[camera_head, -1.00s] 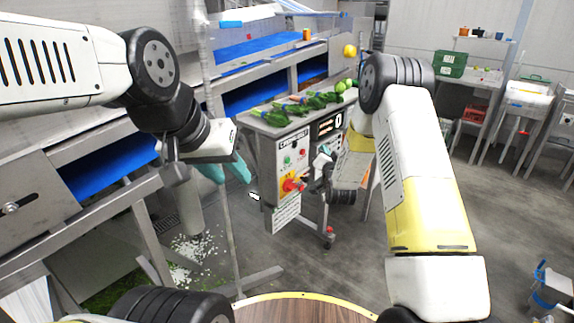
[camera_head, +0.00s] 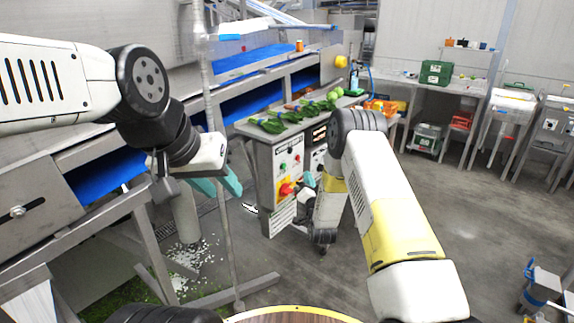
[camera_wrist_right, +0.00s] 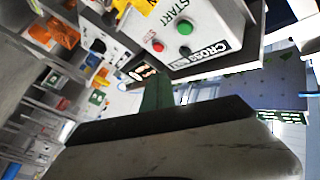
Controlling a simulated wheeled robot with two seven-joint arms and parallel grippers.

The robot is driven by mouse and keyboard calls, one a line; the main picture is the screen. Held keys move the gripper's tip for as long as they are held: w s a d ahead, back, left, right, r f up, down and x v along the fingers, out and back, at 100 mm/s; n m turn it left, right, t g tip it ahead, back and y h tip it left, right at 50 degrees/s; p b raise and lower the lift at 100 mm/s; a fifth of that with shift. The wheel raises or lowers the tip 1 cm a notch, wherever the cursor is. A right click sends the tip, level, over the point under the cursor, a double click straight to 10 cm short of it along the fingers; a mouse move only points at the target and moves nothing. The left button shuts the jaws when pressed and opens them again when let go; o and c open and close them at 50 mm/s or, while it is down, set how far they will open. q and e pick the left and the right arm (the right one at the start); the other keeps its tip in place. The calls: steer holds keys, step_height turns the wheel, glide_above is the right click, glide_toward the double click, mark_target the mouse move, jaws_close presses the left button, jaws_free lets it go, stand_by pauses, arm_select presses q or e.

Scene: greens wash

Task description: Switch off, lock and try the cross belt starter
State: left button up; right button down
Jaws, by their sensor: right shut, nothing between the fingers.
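The cross belt starter (camera_head: 288,158) is a grey box with a white face on the front of the vegetable stand. It carries green and red buttons and, lower down, a red rotary switch (camera_head: 286,188) on a yellow plate. The right wrist view shows its green button (camera_wrist_right: 184,28), red button (camera_wrist_right: 157,46) and CROSS label (camera_wrist_right: 215,47) up close. My right gripper (camera_head: 307,181) is shut and empty just right of the switch; I cannot tell whether it touches. My left gripper (camera_head: 219,184) has teal fingers apart and empty, left of the starter. No padlock is clearly recognisable.
Leafy greens (camera_head: 300,112) lie on the stand's top. A small white item (camera_head: 249,207) shows left of the stand. Blue conveyor belts (camera_head: 110,180) run at left.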

steer(key=w+a, duration=0.4)
steer(key=a, duration=0.2)
steer(key=shift+w, duration=0.25)
steer(key=shift+a, duration=0.15)
stand_by(1.8)
steer(key=shift+w+a, duration=0.25)
steer(key=shift+a, duration=0.05)
steer(key=shift+w+a, duration=0.25)
steer(key=shift+a, duration=0.1)
stand_by(0.9)
steer(key=shift+s+d, duration=0.5)
steer(key=shift+d, duration=0.2)
steer(key=shift+s+d, duration=0.75)
steer(key=shift+d, duration=0.25)
steer(key=shift+s+d, duration=0.75)
steer(key=shift+d, duration=0.25)
